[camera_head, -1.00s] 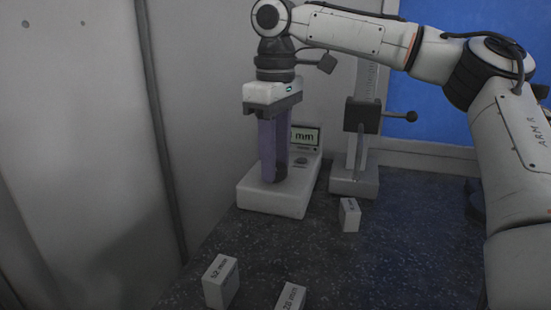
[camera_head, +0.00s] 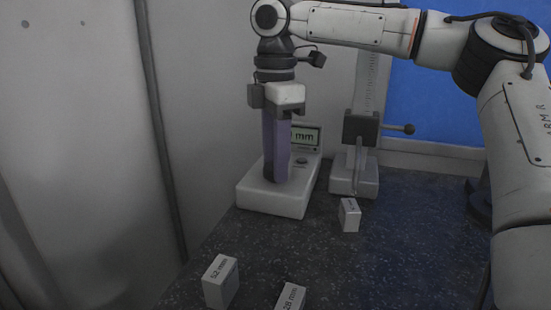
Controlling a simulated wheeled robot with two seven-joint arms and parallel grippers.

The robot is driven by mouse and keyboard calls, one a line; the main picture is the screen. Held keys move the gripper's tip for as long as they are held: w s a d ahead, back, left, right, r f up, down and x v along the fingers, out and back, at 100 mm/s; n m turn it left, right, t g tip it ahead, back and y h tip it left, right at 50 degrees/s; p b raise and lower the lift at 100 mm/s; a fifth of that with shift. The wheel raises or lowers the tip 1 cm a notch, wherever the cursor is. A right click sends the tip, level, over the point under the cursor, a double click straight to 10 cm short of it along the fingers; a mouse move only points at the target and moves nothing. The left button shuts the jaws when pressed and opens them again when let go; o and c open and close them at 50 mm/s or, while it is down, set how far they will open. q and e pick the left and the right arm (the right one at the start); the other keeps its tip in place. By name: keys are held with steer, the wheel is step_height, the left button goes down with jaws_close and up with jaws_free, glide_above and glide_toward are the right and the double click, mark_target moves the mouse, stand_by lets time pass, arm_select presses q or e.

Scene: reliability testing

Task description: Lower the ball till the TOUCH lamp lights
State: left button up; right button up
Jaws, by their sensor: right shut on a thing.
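My right gripper (camera_head: 277,110) comes down from the top, shut on a tall purple-grey column (camera_head: 276,145). The column hangs upright, its lower end at or just above the white base (camera_head: 272,198) of a measuring device; I cannot tell whether it touches. The device's display (camera_head: 306,137) reads "mm", its digits partly hidden by the column. A small grey round part (camera_head: 302,160) below the display shows no light; I cannot tell if it is the TOUCH lamp. I cannot make out a ball. My left gripper is not in view.
A scaled stand (camera_head: 354,182) with a dark slider (camera_head: 360,127) and side handle is behind on the right. White blocks marked "52 mm" (camera_head: 220,282) and "28 mm" (camera_head: 290,297) lie in front; another (camera_head: 349,215) is by the stand. The dark speckled bench is clear at right.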

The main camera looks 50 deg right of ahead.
steer(key=n, duration=0.4)
steer(key=shift+n, duration=0.3)
steer(key=n, duration=0.4)
steer(key=shift+n, duration=0.3)
steer(key=o, duration=1.1)
steer(key=shift+c, duration=0.2)
steer(key=shift+r, duration=0.1)
step_height(320, 180, up, 10)
steer(key=shift+r, duration=0.1)
